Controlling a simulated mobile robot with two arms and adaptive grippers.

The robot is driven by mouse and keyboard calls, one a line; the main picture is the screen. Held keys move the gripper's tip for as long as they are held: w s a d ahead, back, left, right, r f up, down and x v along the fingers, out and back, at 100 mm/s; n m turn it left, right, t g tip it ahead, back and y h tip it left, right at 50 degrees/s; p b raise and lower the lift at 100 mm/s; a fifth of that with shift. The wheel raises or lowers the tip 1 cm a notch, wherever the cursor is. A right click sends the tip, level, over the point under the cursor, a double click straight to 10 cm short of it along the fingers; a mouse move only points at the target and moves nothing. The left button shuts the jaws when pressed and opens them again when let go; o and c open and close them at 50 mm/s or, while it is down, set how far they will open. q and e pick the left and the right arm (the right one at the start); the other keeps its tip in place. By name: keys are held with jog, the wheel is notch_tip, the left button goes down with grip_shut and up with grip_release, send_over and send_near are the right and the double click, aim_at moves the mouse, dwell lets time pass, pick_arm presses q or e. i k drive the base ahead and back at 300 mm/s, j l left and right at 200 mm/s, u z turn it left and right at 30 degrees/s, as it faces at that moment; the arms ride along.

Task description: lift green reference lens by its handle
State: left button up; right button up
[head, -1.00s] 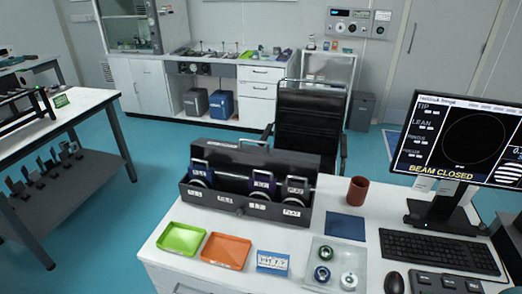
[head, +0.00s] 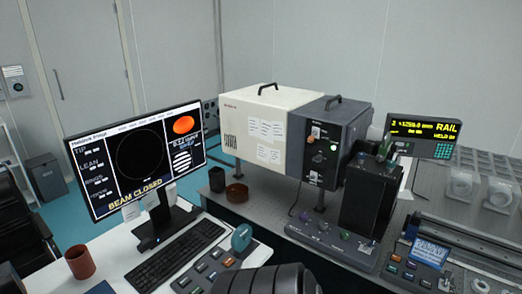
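I cannot make out a green lens with a handle for certain in the head view. A teal-green round piece (head: 241,238) stands at the back right of a button pad (head: 212,268) on the white desk. I cannot tell whether it is a lens or a knob. Another small green part (head: 382,152) shows at the top of a tall black housing (head: 368,200) on the grey optical table, too small to identify. Neither of my grippers is in view.
A monitor (head: 137,155) reading "BEAM CLOSED", a keyboard (head: 175,255) and a red-brown cup (head: 80,262) stand on the desk. A cream and grey instrument box (head: 255,125) and a rail readout (head: 424,135) stand at the optical table (head: 232,208). A dark ribbed shape blocks the bottom middle.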

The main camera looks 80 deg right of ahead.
aim_at(384, 148)
jog(key=z, duration=3.6)
jog(key=i+j+z, duration=0.1)
jog(key=j+z, duration=0.25)
jog(key=l, duration=0.1)
